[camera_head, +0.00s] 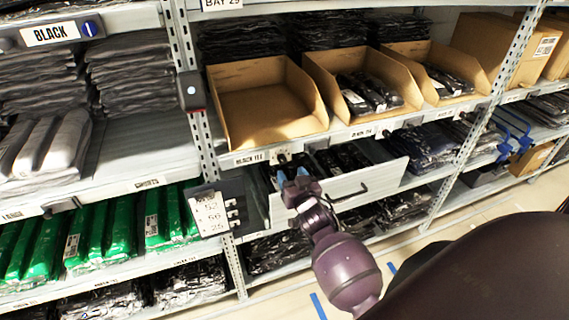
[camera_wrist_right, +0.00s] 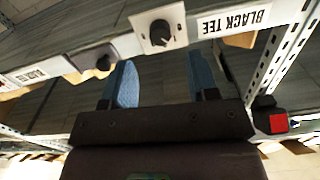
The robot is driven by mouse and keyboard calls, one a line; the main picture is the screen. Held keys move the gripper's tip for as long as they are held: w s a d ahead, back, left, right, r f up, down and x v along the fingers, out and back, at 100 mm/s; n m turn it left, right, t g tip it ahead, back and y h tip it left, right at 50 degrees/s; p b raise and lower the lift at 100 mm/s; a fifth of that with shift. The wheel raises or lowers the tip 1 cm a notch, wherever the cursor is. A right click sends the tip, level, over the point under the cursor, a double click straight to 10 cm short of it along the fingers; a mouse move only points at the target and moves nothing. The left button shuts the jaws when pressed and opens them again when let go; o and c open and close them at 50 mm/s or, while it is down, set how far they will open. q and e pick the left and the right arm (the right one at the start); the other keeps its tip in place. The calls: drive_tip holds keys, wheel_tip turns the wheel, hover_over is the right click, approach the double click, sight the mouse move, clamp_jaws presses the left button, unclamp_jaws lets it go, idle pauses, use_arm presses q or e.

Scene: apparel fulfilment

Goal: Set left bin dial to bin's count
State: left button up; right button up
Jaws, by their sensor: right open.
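The left bin (camera_head: 222,110) is an open cardboard bin on the middle shelf; its visible floor looks bare. Below its front, on the shelf edge, is a small dial (camera_head: 283,156) with a dark knob on a light square plate. The dial also shows in the right wrist view (camera_wrist_right: 160,34), beside an upside-down "BLACK TEE" label (camera_wrist_right: 236,20). My right gripper (camera_head: 291,174) is open and empty just below the dial. In the wrist view its blue fingers (camera_wrist_right: 163,82) are apart, with the knob beyond their tips, not between them. The knob's exact setting is unreadable. My left gripper is out of view.
Middle (camera_head: 318,75) and right (camera_head: 400,62) cardboard bins hold dark packages. A second dial (camera_wrist_right: 103,58) sits along the same shelf edge. A white-fronted drawer (camera_head: 375,182) stands pulled out below. A shelf post (camera_head: 205,140) and a hanging card (camera_head: 212,212) are at left.

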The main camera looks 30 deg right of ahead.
sight(283, 161)
drive_tip(key=shift+x, duration=3)
drive_tip(key=shift+c, duration=0.2)
drive_tip(key=c, duration=0.9)
drive_tip(key=shift+n, duration=0.4)
drive_tip(key=n, duration=0.3)
drive_tip(key=shift+n, duration=2.1)
